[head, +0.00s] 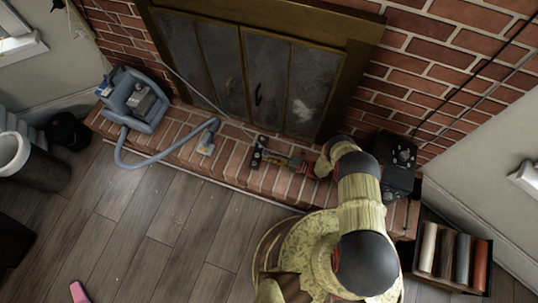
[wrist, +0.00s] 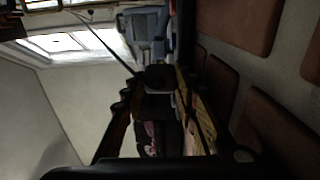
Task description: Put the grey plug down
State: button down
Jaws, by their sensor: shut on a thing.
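My gripper (head: 258,153) is stretched out low over the brick hearth, in front of the fireplace doors. It is shut on a small dark piece, which I take for the grey plug (wrist: 160,77), between the fingertips in the wrist view. A thin cord (head: 205,98) runs from the plug up to the left, and it also shows in the wrist view (wrist: 105,42). The plug is small and dark in the head view, partly hidden by the fingers. I cannot tell whether it touches the bricks.
A blue-grey vacuum-like machine (head: 136,100) stands on the hearth's left, its hose (head: 165,157) ending in a nozzle (head: 207,143) left of my gripper. A black box (head: 393,165) stands at right. A crate of rolls (head: 455,284) is on the floor. Bare brick (head: 230,165) lies left of my gripper.

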jog(key=shift+f, duration=0.15)
jog(key=c, duration=1.5)
grip_release()
jog(key=shift+o, duration=0.6)
jog(key=shift+f, duration=0.1)
jog(key=shift+r, duration=0.5)
jog(key=p+v, duration=0.2)
jog(key=v, duration=1)
jog(key=shift+r, duration=0.2)
